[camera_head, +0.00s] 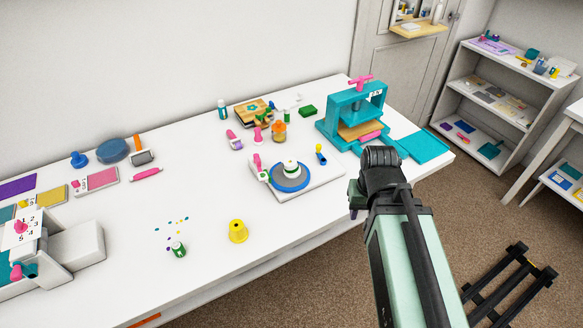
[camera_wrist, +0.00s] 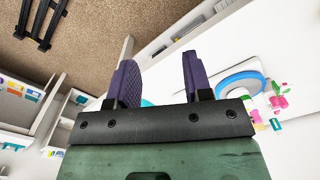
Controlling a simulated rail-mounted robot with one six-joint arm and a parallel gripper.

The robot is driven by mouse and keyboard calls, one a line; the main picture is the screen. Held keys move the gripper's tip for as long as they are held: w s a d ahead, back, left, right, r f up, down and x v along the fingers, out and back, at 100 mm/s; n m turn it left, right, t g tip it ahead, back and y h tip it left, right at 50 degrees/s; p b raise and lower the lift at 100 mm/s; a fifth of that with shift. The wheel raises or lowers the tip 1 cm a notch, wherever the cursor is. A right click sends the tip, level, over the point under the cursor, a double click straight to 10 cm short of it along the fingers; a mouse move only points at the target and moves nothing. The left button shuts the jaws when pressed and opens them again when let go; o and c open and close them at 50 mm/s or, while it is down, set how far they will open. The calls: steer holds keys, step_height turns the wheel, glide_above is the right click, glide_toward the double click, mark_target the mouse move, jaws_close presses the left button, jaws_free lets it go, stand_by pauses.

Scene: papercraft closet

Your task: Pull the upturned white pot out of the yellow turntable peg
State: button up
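A small white pot (camera_head: 291,168) with a dark band sits on the blue disc of the turntable (camera_head: 279,186), near the middle of the white table. Whether it is upturned, and any yellow peg under it, I cannot make out. The turntable's blue disc (camera_wrist: 238,80) also shows at the right of the wrist view. My gripper (camera_wrist: 158,60) has two purple fingers spread wide apart with nothing between them. In the head view, my gripper (camera_head: 354,212) is at the table's front edge, right of the turntable and apart from the pot.
A teal press (camera_head: 352,112) stands behind and right of the turntable, with a teal tray (camera_head: 423,146) beside it. A yellow cup-like piece (camera_head: 238,232) and a small green-and-white jar (camera_head: 178,249) stand front left. Small pink and orange items crowd behind the turntable.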

steer(key=o, duration=0.8)
